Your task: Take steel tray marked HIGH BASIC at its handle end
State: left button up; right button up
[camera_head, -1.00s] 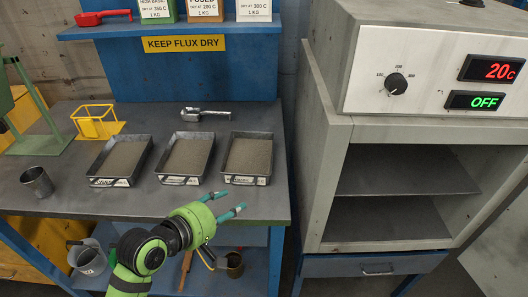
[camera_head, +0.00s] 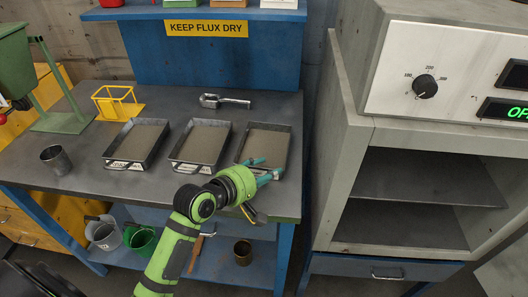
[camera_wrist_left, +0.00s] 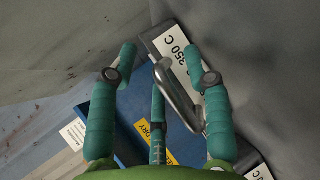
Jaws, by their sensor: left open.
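Three steel trays filled with grey-brown powder lie in a row on the workbench: a left tray (camera_head: 113,148), a middle tray (camera_head: 180,148) and a right tray (camera_head: 289,148). My left gripper (camera_head: 266,168) is at the front end of the right tray in the head view, its fingers covering that tray's label and handle. A metal handle (camera_wrist_left: 176,92) lies between the open teal fingers (camera_wrist_left: 165,65). The words HIGH BASIC are not readable. My right gripper is not in view.
A metal scoop-like tool (camera_head: 224,101) lies behind the trays. A metal cup (camera_head: 55,159) and a yellow stand (camera_head: 117,104) are at the left. The grey oven cabinet (camera_head: 420,190) with open shelves stands close on the right. Buckets (camera_head: 104,233) sit on the lower shelf.

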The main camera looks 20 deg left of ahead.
pick_arm(q)
grip_shut()
jog(key=shift+r, duration=0.1)
notch_tip(320, 180, up, 10)
jog(key=p, duration=0.1)
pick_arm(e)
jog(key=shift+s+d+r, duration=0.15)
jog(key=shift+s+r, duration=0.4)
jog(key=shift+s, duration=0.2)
